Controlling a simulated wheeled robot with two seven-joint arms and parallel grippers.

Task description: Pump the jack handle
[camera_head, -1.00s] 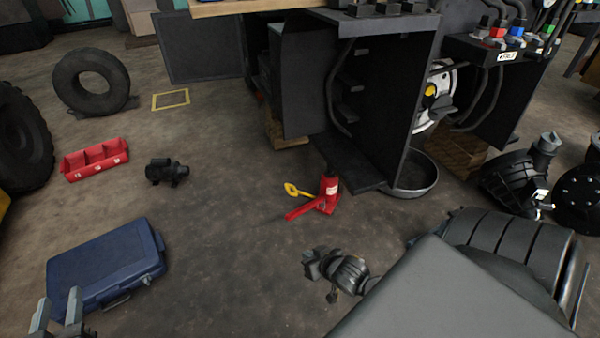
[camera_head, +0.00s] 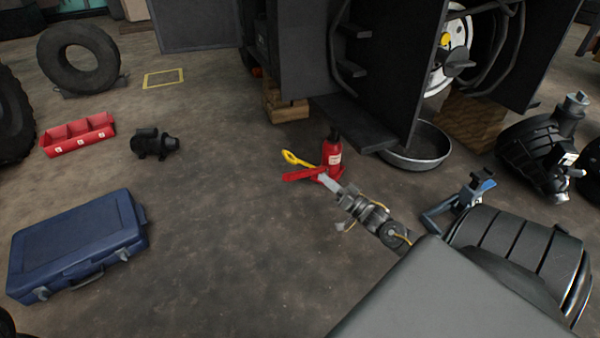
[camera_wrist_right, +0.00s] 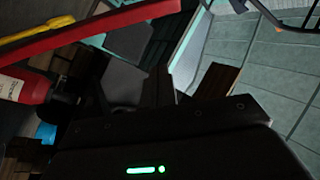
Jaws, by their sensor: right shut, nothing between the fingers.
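The red bottle jack (camera_head: 333,153) stands upright on the floor in front of the forklift frame. Its red handle bar (camera_head: 300,175) sticks out low to the left, and a yellow part (camera_head: 296,160) lies behind the bar. My right gripper (camera_head: 328,182) is shut and empty, its fingertips just in front of the jack's foot by the handle's inner end. I cannot tell whether they touch. In the right wrist view the handle bar (camera_wrist_right: 105,28) crosses the upper left, with the jack's body (camera_wrist_right: 22,88) at the left edge. My left gripper is not in view.
A blue case (camera_head: 80,243), a black motor-like part (camera_head: 154,143) and a red bin (camera_head: 78,134) lie to the left. The forklift frame (camera_head: 385,75) rises behind the jack, with a round pan (camera_head: 420,150) to the right. The floor left of the jack is open.

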